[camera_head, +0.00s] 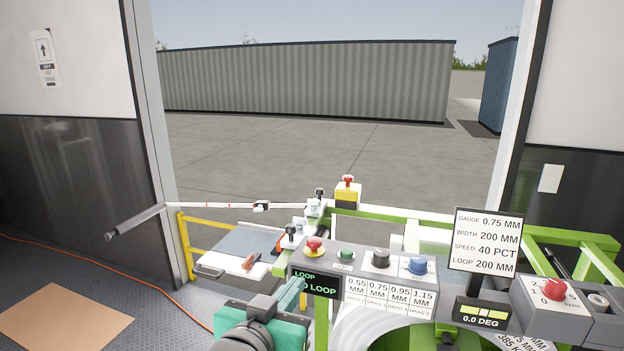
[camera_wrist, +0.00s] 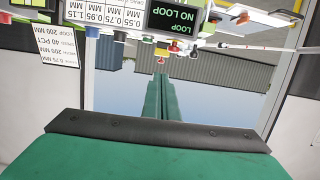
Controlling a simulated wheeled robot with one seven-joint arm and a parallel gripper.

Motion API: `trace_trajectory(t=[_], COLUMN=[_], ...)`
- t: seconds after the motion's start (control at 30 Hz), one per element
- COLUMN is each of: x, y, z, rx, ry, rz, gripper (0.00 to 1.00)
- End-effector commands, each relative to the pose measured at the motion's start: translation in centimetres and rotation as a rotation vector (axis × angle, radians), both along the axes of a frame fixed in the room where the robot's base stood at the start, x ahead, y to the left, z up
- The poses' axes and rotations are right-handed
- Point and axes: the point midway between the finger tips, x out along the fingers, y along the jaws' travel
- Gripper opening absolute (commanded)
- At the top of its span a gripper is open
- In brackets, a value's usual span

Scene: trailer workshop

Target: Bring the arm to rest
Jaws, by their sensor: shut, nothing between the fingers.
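My gripper (camera_head: 298,284) is at the lower middle of the head view, with green fingers pointing up and away from my wrist. The fingers are shut and empty. In the wrist view, which shows the scene upside down, the closed green fingers (camera_wrist: 163,85) stand in the centre. The fingertips appear in front of the control panel (camera_head: 425,278), close to its dark loop display (camera_head: 315,283). I cannot tell whether they touch it. The display also shows in the wrist view (camera_wrist: 176,22) and reads "NO LOOP".
The panel carries a red button (camera_head: 313,245), a green button (camera_head: 346,253), a black knob (camera_head: 380,258) and a blue button (camera_head: 418,265). A settings sign (camera_head: 486,241) stands right. A grey side table (camera_head: 225,262) and yellow rail (camera_head: 185,250) are left. An orange cable (camera_head: 125,278) crosses the floor.

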Motion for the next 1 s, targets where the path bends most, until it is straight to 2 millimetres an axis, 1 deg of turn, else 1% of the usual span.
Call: trace_trajectory(t=[0.03, 0.27, 0.37, 0.47, 0.63, 0.77, 0.8, 0.87, 1.0], x=[0.1, 0.6, 0.8, 1.0, 0.8, 0.1, -0.2, -0.8, -2.4], y=[-0.1, -0.2, -0.3, -0.5, -0.6, -0.6, -0.7, -0.7, -0.8], z=[-0.6, -3.2, -4.7, -6.7, -11.6, -15.3, -16.5, -18.2, -22.0], rx=[-0.008, -0.051, -0.074, -0.1, -0.153, -0.183, -0.19, -0.199, -0.212], ry=[0.004, 0.008, 0.011, 0.016, 0.027, 0.032, 0.033, 0.036, 0.041], rz=[0.003, 0.023, 0.034, 0.051, 0.097, 0.137, 0.149, 0.168, 0.211], gripper=[0.0, 0.0, 0.0, 0.0, 0.0, 0.0, 0.0, 0.0, 0.0])
